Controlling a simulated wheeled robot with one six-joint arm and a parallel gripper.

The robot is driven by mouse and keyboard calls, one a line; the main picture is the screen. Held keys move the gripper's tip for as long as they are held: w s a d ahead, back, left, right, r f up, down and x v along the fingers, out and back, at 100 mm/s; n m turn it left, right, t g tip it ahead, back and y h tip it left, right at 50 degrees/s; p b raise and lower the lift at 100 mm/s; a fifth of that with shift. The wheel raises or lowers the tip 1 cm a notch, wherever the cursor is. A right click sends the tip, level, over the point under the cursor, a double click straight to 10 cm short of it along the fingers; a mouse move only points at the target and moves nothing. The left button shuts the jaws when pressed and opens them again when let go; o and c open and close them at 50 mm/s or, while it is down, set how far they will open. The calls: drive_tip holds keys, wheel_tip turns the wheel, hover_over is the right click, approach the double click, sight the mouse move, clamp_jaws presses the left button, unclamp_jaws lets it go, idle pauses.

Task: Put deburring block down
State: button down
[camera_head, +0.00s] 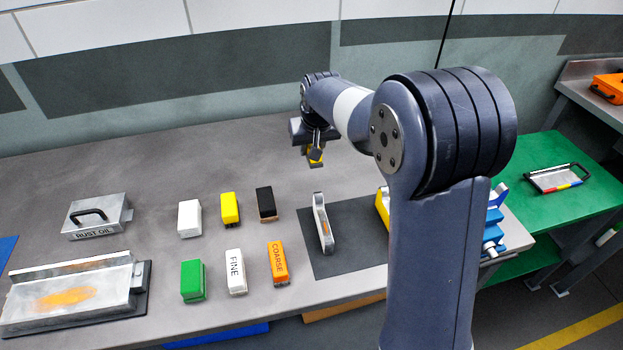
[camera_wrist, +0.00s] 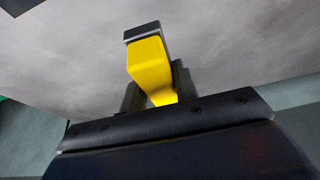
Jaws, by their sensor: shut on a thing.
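My gripper (camera_head: 314,146) is above the back part of the grey bench, behind the dark mat. In the wrist view its two fingers (camera_wrist: 157,92) are closed on the sides of a yellow block (camera_wrist: 149,62) with a grey end piece, which I take as the deburring block. The block also shows small and partly hidden under the gripper in the head view (camera_head: 315,159). It appears to be held above the bench top (camera_head: 340,190), but the gap is hard to judge.
On the bench stand a white block (camera_head: 189,218), a yellow block (camera_head: 229,208), a black block (camera_head: 266,204), a green block (camera_head: 193,281), a FINE block (camera_head: 236,272) and a COARSE block (camera_head: 278,263). A metal tool (camera_head: 322,222) is on the dark mat (camera_head: 350,245). The bench's back is clear.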

drive_tip(key=p, duration=0.1)
hover_over(311, 183)
drive_tip(key=s, duration=0.1)
drive_tip(key=f, duration=0.7)
drive_tip(key=shift+s+d+f, duration=0.15)
drive_tip(key=shift+s+f, duration=0.05)
drive_tip(key=shift+f, duration=0.1)
drive_tip(key=shift+w+f, duration=0.15)
drive_tip(key=shift+f, duration=0.8)
drive_tip(key=shift+f, duration=0.1)
drive_tip(key=shift+f+b, duration=0.4)
drive_tip(key=shift+f, duration=0.15)
drive_tip(key=c, duration=1.1)
unclamp_jaws()
